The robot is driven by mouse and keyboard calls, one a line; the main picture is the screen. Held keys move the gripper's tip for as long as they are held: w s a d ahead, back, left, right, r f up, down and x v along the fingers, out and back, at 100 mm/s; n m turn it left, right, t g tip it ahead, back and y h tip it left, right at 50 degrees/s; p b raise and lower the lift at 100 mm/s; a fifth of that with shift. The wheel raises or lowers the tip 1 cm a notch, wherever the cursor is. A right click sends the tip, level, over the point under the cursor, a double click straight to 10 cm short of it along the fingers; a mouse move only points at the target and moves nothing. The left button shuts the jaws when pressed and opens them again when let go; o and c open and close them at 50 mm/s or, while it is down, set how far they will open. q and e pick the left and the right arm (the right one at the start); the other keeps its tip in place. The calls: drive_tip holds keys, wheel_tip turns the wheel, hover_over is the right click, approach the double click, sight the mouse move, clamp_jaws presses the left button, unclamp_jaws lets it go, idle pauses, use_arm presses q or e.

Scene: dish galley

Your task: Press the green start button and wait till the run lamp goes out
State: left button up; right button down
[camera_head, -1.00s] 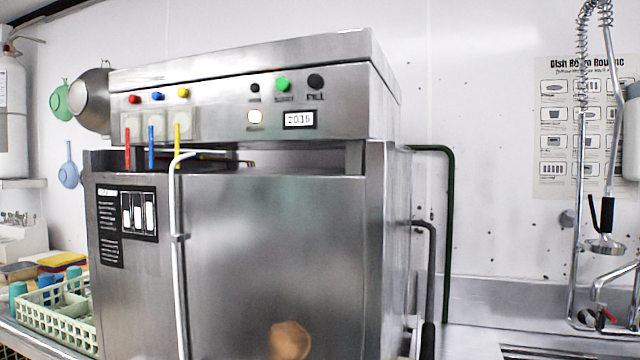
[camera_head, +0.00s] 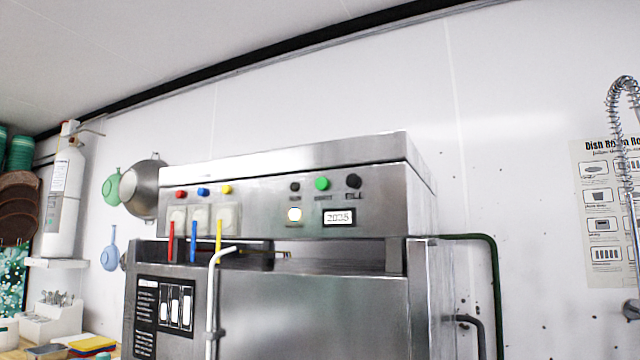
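The steel dishwashing machine (camera_head: 330,310) stands in the middle of the head view with its front panel facing me. The green start button (camera_head: 322,184) is on the panel between two black buttons. Below and to its left, a round lamp (camera_head: 294,215) glows pale yellow-white; its label is too small to read. A small display (camera_head: 339,218) beside it appears to read 2035. Neither of my grippers shows in the view.
Red, blue and yellow knobs (camera_head: 203,192) sit at the panel's left above coloured tubes. A white pipe handle (camera_head: 213,300) runs down the machine's front. A steel bowl (camera_head: 144,190) and a white cylinder (camera_head: 63,200) are at left; a spray hose (camera_head: 622,110) is at right.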

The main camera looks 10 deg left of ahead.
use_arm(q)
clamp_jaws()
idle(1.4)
